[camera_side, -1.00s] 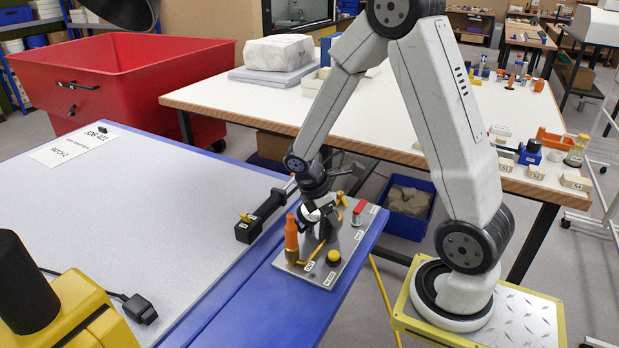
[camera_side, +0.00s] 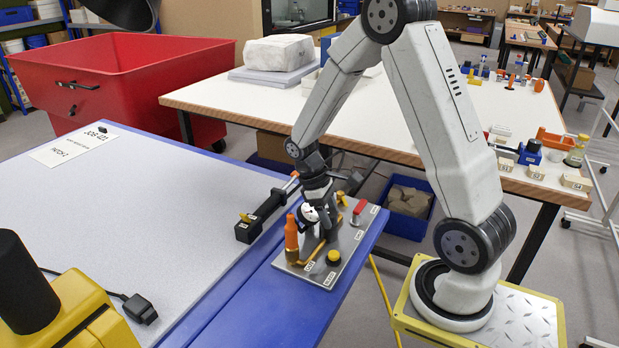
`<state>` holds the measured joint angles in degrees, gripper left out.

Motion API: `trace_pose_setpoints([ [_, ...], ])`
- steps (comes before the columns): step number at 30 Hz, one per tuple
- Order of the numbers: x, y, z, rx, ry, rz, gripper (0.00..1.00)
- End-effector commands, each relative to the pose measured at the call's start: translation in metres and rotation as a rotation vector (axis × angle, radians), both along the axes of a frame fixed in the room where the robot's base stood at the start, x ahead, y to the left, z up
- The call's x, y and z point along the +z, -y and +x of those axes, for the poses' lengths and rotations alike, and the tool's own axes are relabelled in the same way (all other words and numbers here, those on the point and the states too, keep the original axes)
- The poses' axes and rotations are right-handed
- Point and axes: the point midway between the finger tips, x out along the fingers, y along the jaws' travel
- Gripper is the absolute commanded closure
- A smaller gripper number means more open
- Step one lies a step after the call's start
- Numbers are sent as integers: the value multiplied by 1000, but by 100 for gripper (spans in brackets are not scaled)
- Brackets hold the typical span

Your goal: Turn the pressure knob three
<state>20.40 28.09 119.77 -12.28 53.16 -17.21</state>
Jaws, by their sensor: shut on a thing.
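My gripper (camera_side: 324,224) points down at the grey metal valve panel (camera_side: 352,236) on the blue bench edge. Its jaws are shut on the pressure knob, which is mostly hidden behind the dark fingers. A round white-faced gauge (camera_side: 307,213) stands just left of the fingers and is partly covered by them. I cannot read its dial or see any mark on the knob.
A black-handled tool (camera_side: 262,215) lies beside the panel on the left. The large grey work surface (camera_side: 150,210) is mostly clear, with a paper card (camera_side: 73,147) at its back. A yellow machine (camera_side: 75,310) stands at front left. A blue bin (camera_side: 405,206) sits behind the panel.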

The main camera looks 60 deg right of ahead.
Motion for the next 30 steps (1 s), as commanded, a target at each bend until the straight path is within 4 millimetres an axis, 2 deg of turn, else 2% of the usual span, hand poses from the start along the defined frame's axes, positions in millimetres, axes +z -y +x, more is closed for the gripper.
trace_pose_setpoints([
  [30, 0, 0, 0, -956, 0, 1, 100],
])
